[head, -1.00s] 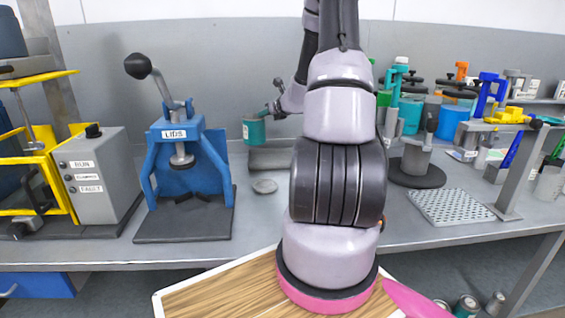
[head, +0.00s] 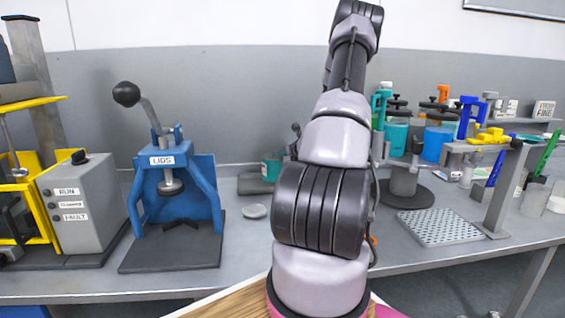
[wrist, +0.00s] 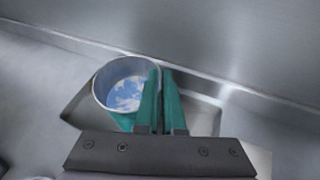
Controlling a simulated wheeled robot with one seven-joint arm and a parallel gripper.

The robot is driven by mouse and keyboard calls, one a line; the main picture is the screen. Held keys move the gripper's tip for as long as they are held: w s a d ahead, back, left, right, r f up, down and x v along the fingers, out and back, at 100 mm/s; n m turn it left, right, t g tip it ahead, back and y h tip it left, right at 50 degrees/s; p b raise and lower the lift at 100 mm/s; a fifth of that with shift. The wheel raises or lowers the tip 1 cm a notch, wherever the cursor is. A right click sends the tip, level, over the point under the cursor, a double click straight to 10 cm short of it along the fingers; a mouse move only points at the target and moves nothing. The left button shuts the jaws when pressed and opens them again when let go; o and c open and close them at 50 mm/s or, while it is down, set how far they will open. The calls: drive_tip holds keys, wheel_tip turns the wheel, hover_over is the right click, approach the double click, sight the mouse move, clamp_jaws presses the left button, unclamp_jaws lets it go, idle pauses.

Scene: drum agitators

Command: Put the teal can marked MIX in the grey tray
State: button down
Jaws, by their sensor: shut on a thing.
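The teal can (head: 271,166) is low at the grey tray (head: 254,187), at the back of the bench, partly behind my arm. In the wrist view the can (wrist: 101,87) is open-topped, with blue and white inside, and slightly tilted in the picture. My gripper (wrist: 162,72) is shut on the can's right wall near the rim, its two fingers close together. The grey tray (wrist: 208,112) shows around and below the can. I cannot tell whether the can touches the tray floor. The MIX mark is not readable.
A perforated plate (head: 437,227) and several coloured containers are at the right. The bench wall is close behind the tray.

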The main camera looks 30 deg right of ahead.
drive_tip(key=shift+f, duration=1.4)
drive_tip(key=c, duration=1)
unclamp_jaws()
drive_tip(key=shift+f, duration=0.1)
